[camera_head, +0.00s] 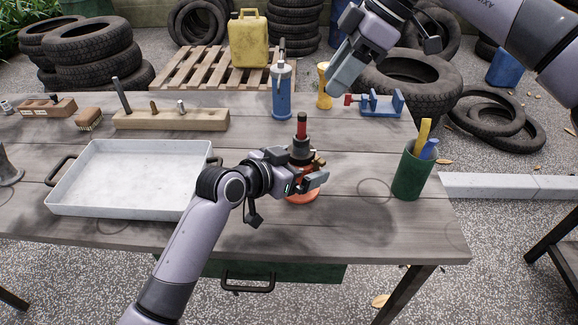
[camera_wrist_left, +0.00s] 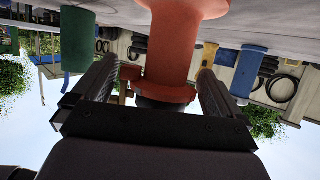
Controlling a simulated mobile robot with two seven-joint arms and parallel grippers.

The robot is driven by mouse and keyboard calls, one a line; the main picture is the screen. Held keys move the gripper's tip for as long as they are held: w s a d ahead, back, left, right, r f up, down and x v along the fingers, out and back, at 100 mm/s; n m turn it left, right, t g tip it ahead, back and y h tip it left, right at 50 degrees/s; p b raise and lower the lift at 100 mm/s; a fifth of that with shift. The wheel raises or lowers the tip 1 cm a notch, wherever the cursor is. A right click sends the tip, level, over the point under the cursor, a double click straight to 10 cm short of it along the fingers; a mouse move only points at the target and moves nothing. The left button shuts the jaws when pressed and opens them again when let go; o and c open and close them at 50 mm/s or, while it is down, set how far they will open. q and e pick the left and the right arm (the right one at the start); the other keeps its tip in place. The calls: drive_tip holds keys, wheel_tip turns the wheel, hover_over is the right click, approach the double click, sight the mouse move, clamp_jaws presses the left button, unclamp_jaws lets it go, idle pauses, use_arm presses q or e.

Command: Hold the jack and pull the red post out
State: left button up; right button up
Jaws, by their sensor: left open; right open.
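The red jack (camera_head: 303,195) stands upright on the workbench, right of the tray. Its red post (camera_head: 302,126) sticks up from the dark collar at its top. My left gripper (camera_head: 314,182) is at the jack's body and hides part of it. In the left wrist view, which is upside down, the jack's orange-red body (camera_wrist_left: 170,50) lies between the two open fingers (camera_wrist_left: 158,80), with gaps beside it. My right gripper (camera_head: 345,72) is open and empty, above and right of the post, apart from it. The post cannot be made out in the left wrist view.
A grey tray (camera_head: 125,208) lies left on the bench (camera_head: 340,232). A blue bottle-shaped tool (camera_head: 282,95), a yellow bottle (camera_head: 325,92) and a blue vise-like stand (camera_head: 382,108) are behind. A green cup (camera_head: 410,178) stands right. A wooden block (camera_head: 170,120) is at the back left.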

use_arm(q)
drive_tip(key=shift+w+d+f, duration=0.2)
drive_tip(key=shift+w+d, duration=0.15)
drive_tip(key=shift+w, duration=0.05)
drive_tip(key=c, duration=1.8)
drive_tip(key=shift+o, duration=0.2)
